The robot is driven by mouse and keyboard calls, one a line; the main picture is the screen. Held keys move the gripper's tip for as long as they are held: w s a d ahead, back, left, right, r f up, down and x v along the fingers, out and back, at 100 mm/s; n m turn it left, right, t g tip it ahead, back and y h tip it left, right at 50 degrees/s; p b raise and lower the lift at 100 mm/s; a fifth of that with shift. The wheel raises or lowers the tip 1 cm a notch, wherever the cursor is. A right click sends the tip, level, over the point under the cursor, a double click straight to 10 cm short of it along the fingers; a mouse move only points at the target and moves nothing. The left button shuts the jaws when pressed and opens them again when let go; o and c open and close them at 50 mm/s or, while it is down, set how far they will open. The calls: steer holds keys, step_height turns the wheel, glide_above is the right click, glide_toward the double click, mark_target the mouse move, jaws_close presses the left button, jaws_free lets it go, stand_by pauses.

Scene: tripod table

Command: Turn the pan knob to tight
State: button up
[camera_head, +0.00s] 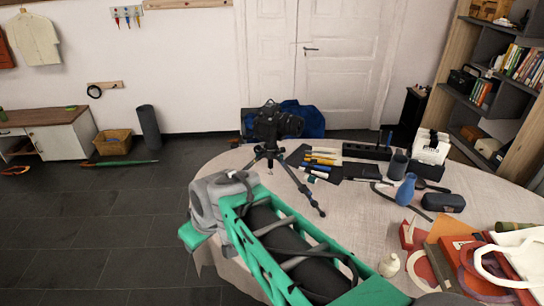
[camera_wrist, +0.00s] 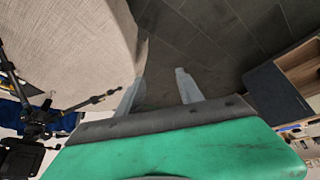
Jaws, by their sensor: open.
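A small black tripod (camera_head: 271,153) stands on the round table's far left part, with a black camera (camera_head: 272,122) on top. Its pan knob is too small to make out in the head view. In the wrist view the tripod (camera_wrist: 36,122) is at the left edge, seen tilted, with a leg reaching right and the dark camera (camera_wrist: 20,158) at the lower left corner. My gripper (camera_wrist: 160,74) is open and empty, its two pale fingers apart over the dark floor beyond the table edge. It is clear of the tripod. In the head view my green arm hides the fingers.

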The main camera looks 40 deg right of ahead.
steer(key=w+d+f+n+t+b, duration=0.3)
steer(key=w+d+f+t+b, duration=0.15)
steer(key=w+d, duration=0.7)
steer(key=t+h+b, duration=0.2)
steer(key=t+h, duration=0.3)
steer(key=t, duration=0.3)
glide_toward(278, 156)
steer(key=shift+g, duration=0.25)
steer(key=x, duration=0.7)
steer(key=shift+w+r, duration=0.35)
steer(key=shift+w, duration=0.35)
